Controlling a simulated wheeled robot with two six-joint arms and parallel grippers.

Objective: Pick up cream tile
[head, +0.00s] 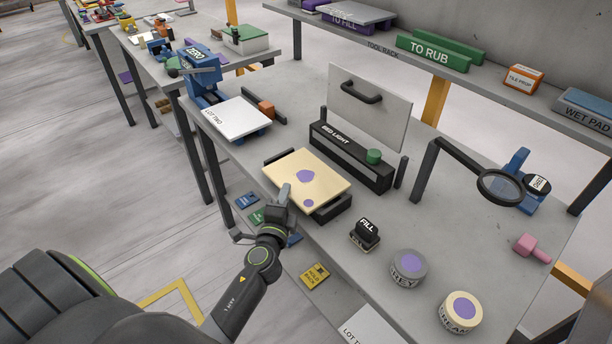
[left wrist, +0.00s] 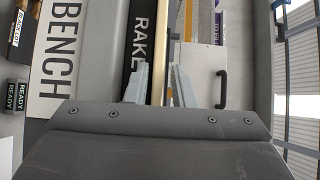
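The cream tile (head: 325,172) is a flat slab with purple spots. It lies on a low black stand (head: 333,209) on the grey bench, in front of the bed light panel. My left gripper (head: 284,193) is at the tile's near left edge in the head view. In the left wrist view the fingers (left wrist: 160,80) stand on either side of the tile's thin cream edge (left wrist: 160,45), with a small gap visible on both sides, so it looks open. My right gripper is not in view.
The black bed light box (head: 345,158) and an upright grey panel with a handle (head: 368,105) stand behind the tile. A white lot-two board (head: 236,117) is to the left. A fill stamp (head: 364,235), two round tubs and a magnifier arm (head: 500,186) are to the right.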

